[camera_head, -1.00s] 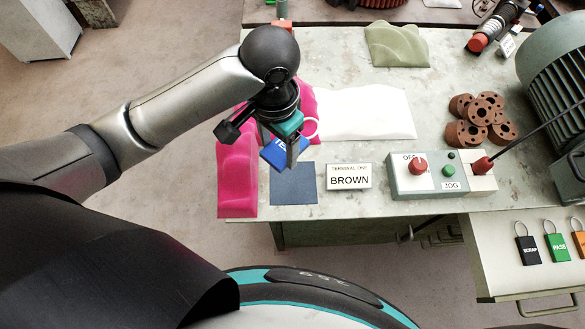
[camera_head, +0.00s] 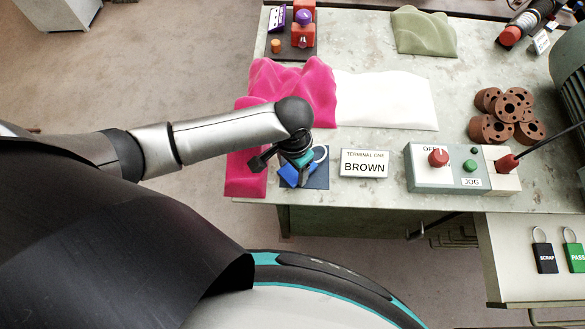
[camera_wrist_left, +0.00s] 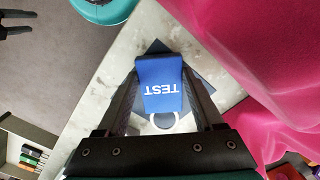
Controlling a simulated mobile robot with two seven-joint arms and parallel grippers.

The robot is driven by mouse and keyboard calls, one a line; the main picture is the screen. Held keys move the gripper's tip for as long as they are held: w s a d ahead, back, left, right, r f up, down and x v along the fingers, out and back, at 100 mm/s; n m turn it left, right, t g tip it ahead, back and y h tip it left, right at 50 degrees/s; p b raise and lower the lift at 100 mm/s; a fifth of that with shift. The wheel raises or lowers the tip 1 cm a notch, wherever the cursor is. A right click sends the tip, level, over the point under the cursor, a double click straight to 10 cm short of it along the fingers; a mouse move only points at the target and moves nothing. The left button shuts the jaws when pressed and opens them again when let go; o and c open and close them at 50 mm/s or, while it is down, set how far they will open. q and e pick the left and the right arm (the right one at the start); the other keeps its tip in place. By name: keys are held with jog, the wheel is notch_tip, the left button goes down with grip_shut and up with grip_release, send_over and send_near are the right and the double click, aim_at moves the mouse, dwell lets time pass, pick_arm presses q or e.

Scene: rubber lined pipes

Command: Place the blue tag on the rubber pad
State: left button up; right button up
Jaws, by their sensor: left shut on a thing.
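The blue tag (camera_head: 288,172), marked TEST, is held in my left gripper (camera_head: 296,169). In the left wrist view the tag (camera_wrist_left: 158,80) sits between the two fingers (camera_wrist_left: 160,92), its white loop toward the wrist. The rubber pad (camera_head: 319,179) is a dark blue square near the table's front edge, partly hidden by the gripper and tag. The tag is over the pad (camera_wrist_left: 207,77); whether it touches the pad I cannot tell. Two spread dark prongs at the wrist view's upper left look like my right gripper (camera_wrist_left: 16,22), apart and empty.
Pink draped material (camera_head: 290,88) lies left of and behind the pad. A white sheet (camera_head: 385,97) is behind. A BROWN sign (camera_head: 364,164) and a switch box (camera_head: 440,178) stand to the right. An open drawer (camera_head: 520,270) holds several padlock tags.

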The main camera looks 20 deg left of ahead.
pick_arm(q)
jog(key=shift+f, duration=0.35)
jog(key=shift+f, duration=0.1)
jog(key=o, duration=1.3)
jog(key=shift+o, duration=0.2)
notch_tip(320, 180, up, 12)
jog(key=p, duration=0.2)
